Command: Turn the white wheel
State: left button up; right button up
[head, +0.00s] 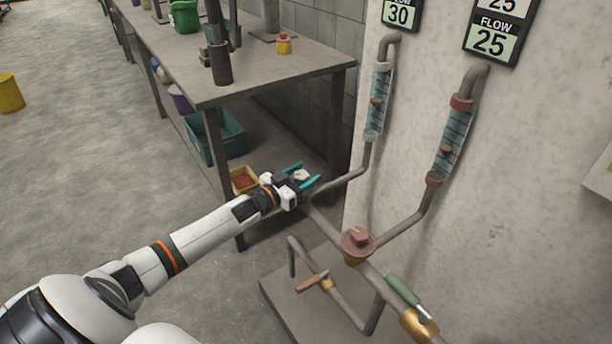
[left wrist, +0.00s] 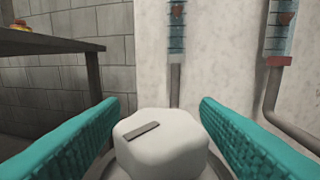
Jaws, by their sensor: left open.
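The white wheel (left wrist: 162,143) is a rounded white knob with a grey bar mark on its top. In the left wrist view it sits low in the middle, between the two teal fingers of my left gripper (left wrist: 158,125). The fingers stand on either side of it with gaps visible. In the head view the wheel (head: 301,175) shows small between the fingertips of my left gripper (head: 308,178), and the gripper hides part of it. My left gripper is open. My right gripper is not in view.
A red wheel (head: 357,243) sits on the same pipe, to the right. A green-handled valve (head: 408,293) and an orange lever (head: 314,282) are lower. Two flow tubes (head: 377,102) (head: 449,145) run up the wall. A workbench (head: 265,72) stands at the left.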

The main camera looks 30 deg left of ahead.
pick_arm(q)
jog(key=shift+w+d, duration=0.15)
jog(key=shift+w, duration=0.35)
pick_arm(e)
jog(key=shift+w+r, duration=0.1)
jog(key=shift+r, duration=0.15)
pick_arm(q)
jog(key=c, duration=1)
jog(key=n+y+p, duration=0.1)
jog(key=y, duration=0.1)
jog(key=n+y+p, duration=0.1)
jog(key=y, duration=0.1)
jog(key=n+y+p, duration=0.1)
jog(key=n+y, duration=0.1)
jog(key=shift+a, duration=0.25)
jog(key=shift+a+n+y+p, duration=0.2)
jog(key=shift+n+y+p, duration=0.15)
jog(key=shift+n+y, duration=0.85)
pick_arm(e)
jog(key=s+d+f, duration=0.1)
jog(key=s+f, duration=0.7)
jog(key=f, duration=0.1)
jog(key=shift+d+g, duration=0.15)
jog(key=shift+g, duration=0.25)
pick_arm(q)
jog(key=shift+m+y, duration=0.3)
jog(key=shift+y, duration=0.1)
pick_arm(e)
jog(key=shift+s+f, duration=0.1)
